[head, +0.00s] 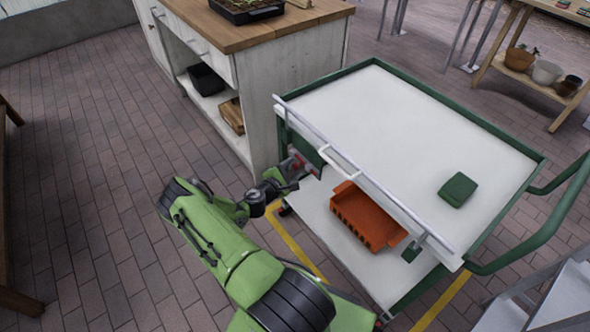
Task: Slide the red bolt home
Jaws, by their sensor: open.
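A small red part (299,162), which looks like the red bolt, shows at the near left corner of the cart, beside a dark green plate (309,149) under the top's edge. My gripper (311,171) is right at it, reaching in from the lower left. The jaws are open. The gripper and wrist hide much of the bolt, and the view is too small to show whether the fingers touch it or how far the bolt is slid.
The cart's white top (400,130) carries a green box (458,189). A silver rail with a white handle (340,162) runs along its near edge. An orange crate (365,215) sits on the lower shelf. A wooden-topped cabinet (290,85) stands close behind. Brick floor (100,190) is clear at left.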

